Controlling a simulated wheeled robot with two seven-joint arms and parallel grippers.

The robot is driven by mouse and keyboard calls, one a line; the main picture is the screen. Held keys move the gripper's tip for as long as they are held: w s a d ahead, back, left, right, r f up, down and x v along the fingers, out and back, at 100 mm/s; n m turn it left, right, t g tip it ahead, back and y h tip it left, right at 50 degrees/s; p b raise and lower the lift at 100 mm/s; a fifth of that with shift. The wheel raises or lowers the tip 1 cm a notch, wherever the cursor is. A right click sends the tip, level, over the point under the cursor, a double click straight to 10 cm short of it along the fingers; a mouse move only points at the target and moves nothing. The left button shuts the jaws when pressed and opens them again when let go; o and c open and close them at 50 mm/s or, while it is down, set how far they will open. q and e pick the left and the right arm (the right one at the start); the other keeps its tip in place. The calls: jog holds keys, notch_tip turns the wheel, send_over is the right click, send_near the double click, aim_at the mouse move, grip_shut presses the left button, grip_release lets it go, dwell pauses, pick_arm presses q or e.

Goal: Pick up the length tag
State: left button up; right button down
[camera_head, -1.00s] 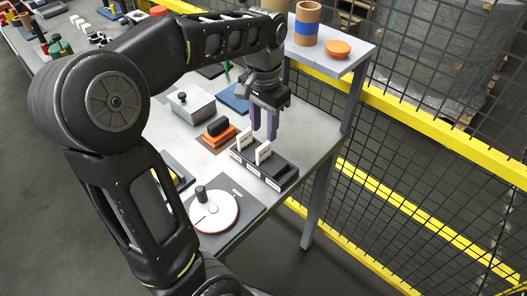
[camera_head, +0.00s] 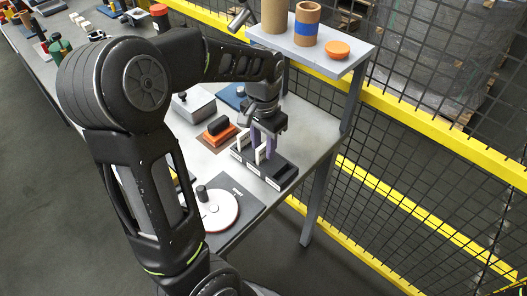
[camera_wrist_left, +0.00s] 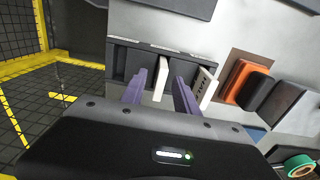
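Two white tags stand upright in a black slotted rack (camera_head: 284,174) on the grey bench. The nearer tag (camera_head: 260,156) is partly hidden by my left gripper (camera_head: 262,143). In the wrist view this tag (camera_wrist_left: 162,76) stands between the two purple fingers of the left gripper (camera_wrist_left: 160,75). The fingers are open, with a gap visible on each side of it. The other tag (camera_wrist_left: 204,88), with dark lettering, stands just outside the right finger. I cannot read which is the length tag. My right gripper is not in view.
An orange block with a black top (camera_head: 218,130) lies left of the rack, and a grey box (camera_head: 194,104) stands behind it. A white round dial (camera_head: 217,209) is in front. A raised shelf (camera_head: 350,60) holds rolls behind my gripper. Yellow-railed mesh fencing stands beyond.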

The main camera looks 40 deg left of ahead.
pick_arm(q)
jog(key=shift+f, duration=0.2)
jog(key=shift+c, duration=0.2)
grip_shut()
dwell(0.4)
